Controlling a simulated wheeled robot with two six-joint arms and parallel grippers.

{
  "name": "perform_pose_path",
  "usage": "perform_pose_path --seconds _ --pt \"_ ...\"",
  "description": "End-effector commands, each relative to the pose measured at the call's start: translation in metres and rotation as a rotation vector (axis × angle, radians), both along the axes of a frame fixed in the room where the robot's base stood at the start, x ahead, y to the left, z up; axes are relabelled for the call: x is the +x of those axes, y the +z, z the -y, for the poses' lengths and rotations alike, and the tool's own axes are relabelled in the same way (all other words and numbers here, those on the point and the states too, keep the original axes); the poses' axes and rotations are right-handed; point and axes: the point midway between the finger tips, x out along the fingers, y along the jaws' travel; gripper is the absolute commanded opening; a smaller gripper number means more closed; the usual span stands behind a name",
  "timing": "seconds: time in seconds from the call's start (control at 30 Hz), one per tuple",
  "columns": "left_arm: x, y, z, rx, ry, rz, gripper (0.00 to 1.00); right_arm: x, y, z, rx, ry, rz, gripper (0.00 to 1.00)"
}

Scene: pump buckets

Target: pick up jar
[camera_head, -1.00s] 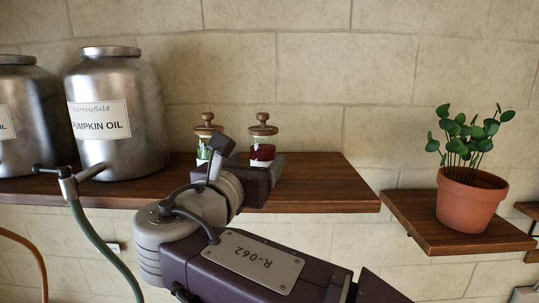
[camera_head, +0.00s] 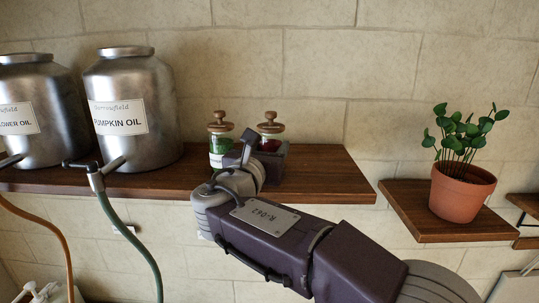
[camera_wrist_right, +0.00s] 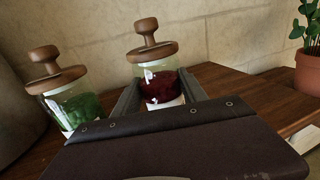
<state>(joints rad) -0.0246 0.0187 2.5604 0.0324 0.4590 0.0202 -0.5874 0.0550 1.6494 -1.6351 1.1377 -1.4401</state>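Two small glass jars with wooden knobbed lids stand on the wooden shelf. The jar with dark red contents (camera_head: 270,130) is on the right, and the jar with green contents (camera_head: 220,139) is on the left. My right gripper (camera_head: 266,163) is at the red jar and hides its lower part in the head view. In the right wrist view, my right gripper's spread fingers (camera_wrist_right: 160,92) stand on both sides of the red jar (camera_wrist_right: 157,83); firm contact cannot be told. The green jar (camera_wrist_right: 71,104) is outside the left finger. My left gripper is out of view.
Large metal canisters (camera_head: 130,110) (camera_head: 40,115) stand on the shelf (camera_head: 330,183) at the left, with hoses hanging in front. A potted plant (camera_head: 460,190) sits on a lower shelf (camera_head: 415,215) at the right. A stone wall is close behind. The shelf's right end is clear.

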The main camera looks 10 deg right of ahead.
Motion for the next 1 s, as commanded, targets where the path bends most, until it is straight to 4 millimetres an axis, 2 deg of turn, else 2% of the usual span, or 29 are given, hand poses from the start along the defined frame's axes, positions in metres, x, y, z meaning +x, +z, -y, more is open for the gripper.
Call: perform_pose_path --seconds 0.03,0.13,0.53,0.63,0.77,1.0 --pt "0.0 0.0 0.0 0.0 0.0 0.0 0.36 0.0 0.0 0.0 0.0 0.0 0.0 0.28" --pt "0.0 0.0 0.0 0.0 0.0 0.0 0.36 0.0 0.0 0.0 0.001 -0.001 -0.001 0.01" --pt "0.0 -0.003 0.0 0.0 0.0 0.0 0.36 0.0 0.005 0.0 0.004 -0.001 -0.002 0.0" --pt "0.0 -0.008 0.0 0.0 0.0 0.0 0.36 0.0 0.017 0.0 0.004 0.0 0.001 0.0" --pt "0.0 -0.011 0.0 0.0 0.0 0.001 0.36 -0.001 0.042 0.0 0.005 -0.001 0.004 0.0" --pt "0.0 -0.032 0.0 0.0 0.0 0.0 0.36 -0.048 0.073 0.036 0.005 -0.002 0.005 0.0"
